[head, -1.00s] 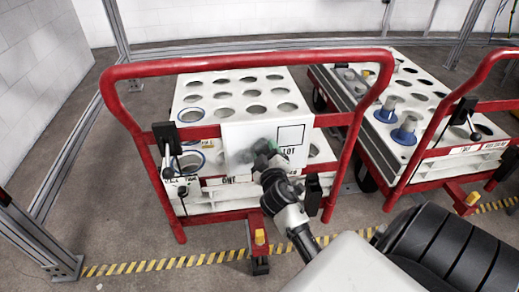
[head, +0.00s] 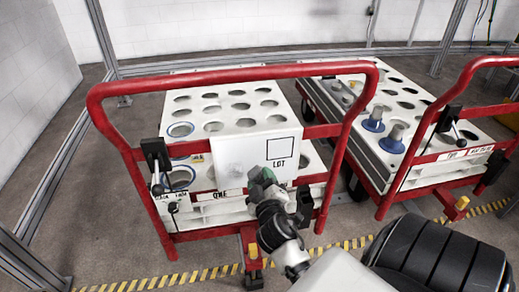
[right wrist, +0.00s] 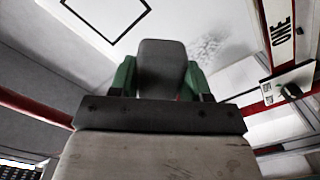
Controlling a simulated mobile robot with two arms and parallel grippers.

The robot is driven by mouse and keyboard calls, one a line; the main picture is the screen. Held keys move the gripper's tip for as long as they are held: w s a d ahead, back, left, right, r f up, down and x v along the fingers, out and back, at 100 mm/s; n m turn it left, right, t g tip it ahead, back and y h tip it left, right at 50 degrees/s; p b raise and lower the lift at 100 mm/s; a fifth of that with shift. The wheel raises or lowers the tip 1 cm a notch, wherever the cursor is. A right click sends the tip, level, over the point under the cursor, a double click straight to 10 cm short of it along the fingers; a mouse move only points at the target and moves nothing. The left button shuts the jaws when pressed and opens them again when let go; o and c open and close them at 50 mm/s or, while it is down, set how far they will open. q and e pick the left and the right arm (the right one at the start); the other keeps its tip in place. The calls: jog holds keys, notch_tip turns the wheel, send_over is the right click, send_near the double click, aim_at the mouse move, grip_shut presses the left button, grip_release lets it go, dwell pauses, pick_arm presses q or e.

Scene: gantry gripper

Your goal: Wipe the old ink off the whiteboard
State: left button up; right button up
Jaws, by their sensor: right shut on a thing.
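The whiteboard (head: 230,153) is a white panel hung on the front of the red cart, with a black square outline and "LOT" printed at its right. In the right wrist view the board (right wrist: 175,15) fills the top. A faint grey ink smudge (right wrist: 208,47) shows on it there, just past the gripper. My right gripper (head: 264,182) is at the lower middle of the board. Its green fingers are shut on a grey block, probably an eraser (right wrist: 162,66). I cannot tell whether the block touches the board. My left gripper is not in view.
The red cart frame (head: 235,77) surrounds the board, with a black lever clamp (head: 157,160) to its left. A white rack (head: 250,112) with round holes stands behind. A second red cart (head: 400,175) stands at the right. Yellow-black tape (head: 180,278) crosses the floor.

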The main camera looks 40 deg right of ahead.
aim_at(262, 181)
jog(key=shift+s+a, duration=0.1)
jog(key=shift+s, duration=0.1)
jog(key=shift+v, duration=1.4)
